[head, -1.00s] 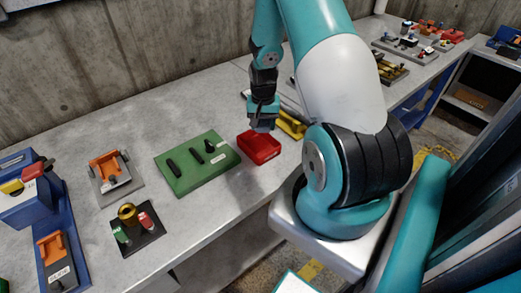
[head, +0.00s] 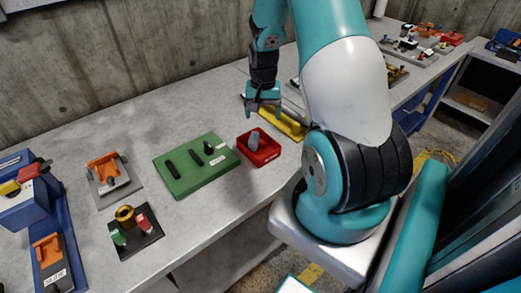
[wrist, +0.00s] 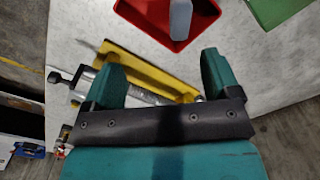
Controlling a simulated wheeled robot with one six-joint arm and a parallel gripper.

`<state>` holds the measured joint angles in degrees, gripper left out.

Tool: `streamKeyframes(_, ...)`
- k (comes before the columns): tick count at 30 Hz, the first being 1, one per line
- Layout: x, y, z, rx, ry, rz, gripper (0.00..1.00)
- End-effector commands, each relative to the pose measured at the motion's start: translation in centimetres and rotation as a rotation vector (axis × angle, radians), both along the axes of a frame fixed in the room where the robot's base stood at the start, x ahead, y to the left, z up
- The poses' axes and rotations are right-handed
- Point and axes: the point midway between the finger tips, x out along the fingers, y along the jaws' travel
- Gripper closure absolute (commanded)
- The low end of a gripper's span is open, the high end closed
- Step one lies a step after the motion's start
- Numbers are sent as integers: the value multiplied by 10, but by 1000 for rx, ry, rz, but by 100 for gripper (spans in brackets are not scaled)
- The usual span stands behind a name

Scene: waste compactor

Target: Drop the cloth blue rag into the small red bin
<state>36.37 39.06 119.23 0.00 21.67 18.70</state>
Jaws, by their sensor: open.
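The small red bin (head: 268,157) sits on the grey bench, right of a green board. A grey-blue piece, which looks like the blue rag (head: 254,141), stands upright inside it, leaning a little. The wrist view shows the rag (wrist: 180,20) within the red bin (wrist: 143,27) at the top edge, partly cut off. My gripper (head: 263,109) is open and empty, above and behind the bin, apart from the rag. In the wrist view my gripper (wrist: 161,58) has its two teal fingers spread wide, with nothing between them at the tips.
A yellow tray (head: 289,128) with a long metal tool lies right beside the bin, below my gripper. The green board (head: 187,183) holds several dark items. Further left are an orange fixture (head: 106,167) and a dark plate (head: 139,245) with small parts. A concrete wall stands behind.

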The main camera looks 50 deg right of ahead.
Motion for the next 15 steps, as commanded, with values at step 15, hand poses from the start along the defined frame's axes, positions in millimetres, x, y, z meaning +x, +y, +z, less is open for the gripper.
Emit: streamKeyframes(15,0,0,111,-1,-2,0,18)
